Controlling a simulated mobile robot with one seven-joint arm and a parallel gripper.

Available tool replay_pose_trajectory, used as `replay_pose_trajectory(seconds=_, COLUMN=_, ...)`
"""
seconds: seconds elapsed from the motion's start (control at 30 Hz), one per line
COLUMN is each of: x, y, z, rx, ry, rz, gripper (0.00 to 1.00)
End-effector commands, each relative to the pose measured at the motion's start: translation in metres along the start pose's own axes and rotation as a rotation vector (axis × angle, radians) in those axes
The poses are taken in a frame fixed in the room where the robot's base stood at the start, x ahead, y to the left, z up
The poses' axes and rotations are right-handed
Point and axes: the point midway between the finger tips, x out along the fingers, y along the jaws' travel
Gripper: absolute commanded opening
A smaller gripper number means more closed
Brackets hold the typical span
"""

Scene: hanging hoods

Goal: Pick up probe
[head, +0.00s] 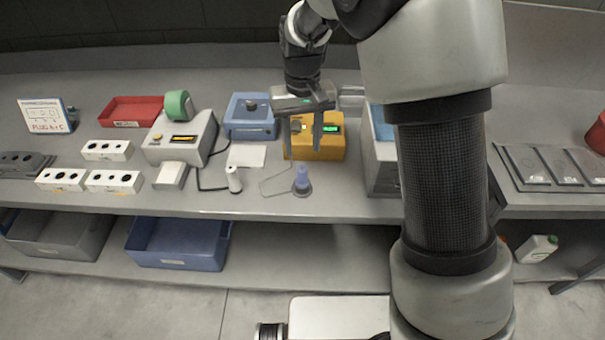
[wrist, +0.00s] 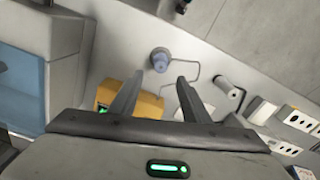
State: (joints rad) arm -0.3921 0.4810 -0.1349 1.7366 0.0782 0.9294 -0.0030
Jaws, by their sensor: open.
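A blue-purple probe (head: 302,180) stands upright in a round grey base near the bench's front edge. A thin grey cable loops beside it toward the yellow meter (head: 333,152), which has a green display. In the wrist view the probe (wrist: 160,60) shows just beyond my fingertips, roughly centred between them. My gripper (head: 303,150) is open and empty, pointing down above and behind the probe, in front of the yellow meter. My gripper's two fingers also show in the wrist view (wrist: 160,82). No contact with the probe is visible.
A white cylinder (head: 234,180) with a black cable stands left of the probe. A blue device (head: 250,129) and a grey device (head: 160,150) stand behind it. A grey box stands right of the meter. The bench's front edge (head: 270,216) is close to the probe.

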Motion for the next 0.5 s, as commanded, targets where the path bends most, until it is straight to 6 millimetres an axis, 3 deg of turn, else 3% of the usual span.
replay_pose_trajectory(seconds=0.03, x=0.013, y=0.0, z=0.001, rx=0.0, ry=-0.005, rz=0.001, gripper=0.43)
replay_pose_trajectory(seconds=0.2, x=0.041, y=0.001, z=0.001, rx=0.0, ry=-0.002, rz=0.001, gripper=0.43)
replay_pose_trajectory(seconds=0.5, x=0.065, y=0.0, z=0.002, rx=0.001, ry=-0.004, rz=0.001, gripper=0.43)
